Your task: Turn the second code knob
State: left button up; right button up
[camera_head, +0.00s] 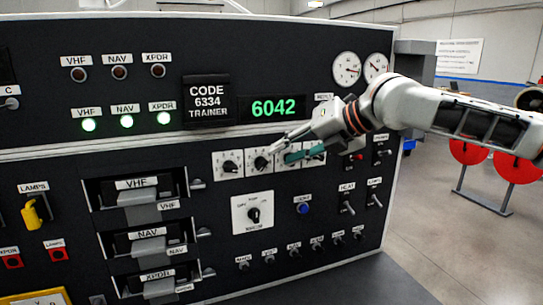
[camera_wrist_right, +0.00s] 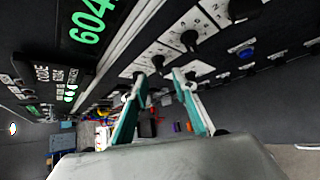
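The row of code knobs sits under the green display in the head view, black pointers on white plates. The second code knob (camera_head: 260,162) has its pointer turned up and is uncovered. My right gripper (camera_head: 277,154) comes in from the right, its fingers apart and tips just right of this knob. It covers parts of the third and fourth plates. In the right wrist view my right gripper (camera_wrist_right: 160,75) has its teal-padded fingers apart, with a dark knob (camera_wrist_right: 158,62), apparently the second, between or just beyond the tips. I cannot tell whether they touch. My left gripper is not in view.
The display (camera_head: 274,108) reads 6042 and the code placard (camera_head: 208,102) reads 6334. A larger rotary knob (camera_head: 253,214) and a blue button (camera_head: 303,208) lie below the row. Toggle switches (camera_head: 347,207) stick out at the right. Open floor lies right of the panel.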

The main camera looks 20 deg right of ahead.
aim_at(267, 162)
jog(key=b+x, duration=0.1)
jog(key=x, duration=0.6)
jog(key=shift+w+a+f, duration=0.1)
jog(key=shift+w+a, duration=0.1)
jog(key=shift+w, duration=0.05)
grip_shut()
